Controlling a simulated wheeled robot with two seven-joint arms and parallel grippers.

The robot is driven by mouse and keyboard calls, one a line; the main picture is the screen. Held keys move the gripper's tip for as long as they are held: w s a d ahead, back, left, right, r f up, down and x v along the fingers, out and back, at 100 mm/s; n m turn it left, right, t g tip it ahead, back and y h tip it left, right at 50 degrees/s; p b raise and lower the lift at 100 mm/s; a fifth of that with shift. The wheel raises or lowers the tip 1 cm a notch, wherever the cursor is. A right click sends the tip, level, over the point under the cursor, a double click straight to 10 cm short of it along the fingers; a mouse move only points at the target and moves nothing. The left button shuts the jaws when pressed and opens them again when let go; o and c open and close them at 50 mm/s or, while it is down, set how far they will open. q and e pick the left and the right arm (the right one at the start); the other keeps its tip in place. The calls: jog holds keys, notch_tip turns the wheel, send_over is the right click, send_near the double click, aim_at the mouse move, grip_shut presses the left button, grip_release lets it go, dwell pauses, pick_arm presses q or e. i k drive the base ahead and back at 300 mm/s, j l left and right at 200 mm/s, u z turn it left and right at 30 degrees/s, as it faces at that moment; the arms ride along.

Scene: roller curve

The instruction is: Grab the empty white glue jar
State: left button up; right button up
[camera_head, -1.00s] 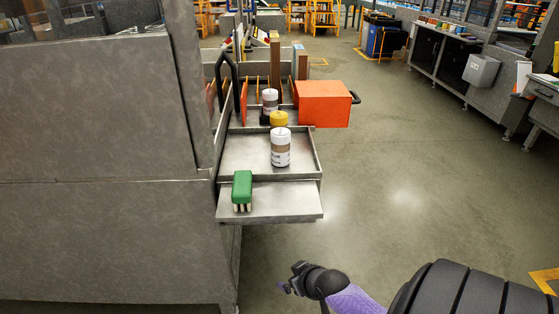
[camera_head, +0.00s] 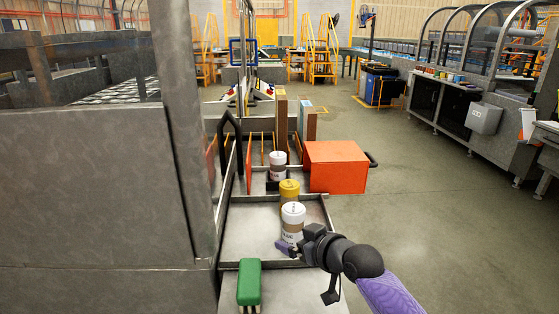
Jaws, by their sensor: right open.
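A white jar (camera_head: 292,222) with a label stands upright in the metal tray (camera_head: 240,235). A yellow-topped jar (camera_head: 289,191) stands just behind it. Another white-topped jar (camera_head: 277,164) stands farther back; I cannot tell from here which jar is empty. My right gripper (camera_head: 283,247) comes in from the lower right and is open. Its fingers are at the lower part of the nearest white jar and hide some of its base; I cannot tell whether they touch it. My left gripper is not in view.
A green-handled brush (camera_head: 249,283) lies on the front shelf. An orange box (camera_head: 337,167) stands right of the back jars. A grey machine wall (camera_head: 90,190) borders the left. Open floor (camera_head: 430,220) is on the right.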

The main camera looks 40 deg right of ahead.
aim_at(278, 159)
jog(key=i+l, duration=0.3)
jog(key=l, duration=0.15)
jog(key=i+l, duration=0.25)
jog(key=l, duration=0.15)
jog(key=i+l, duration=0.3)
jog(key=l, duration=0.15)
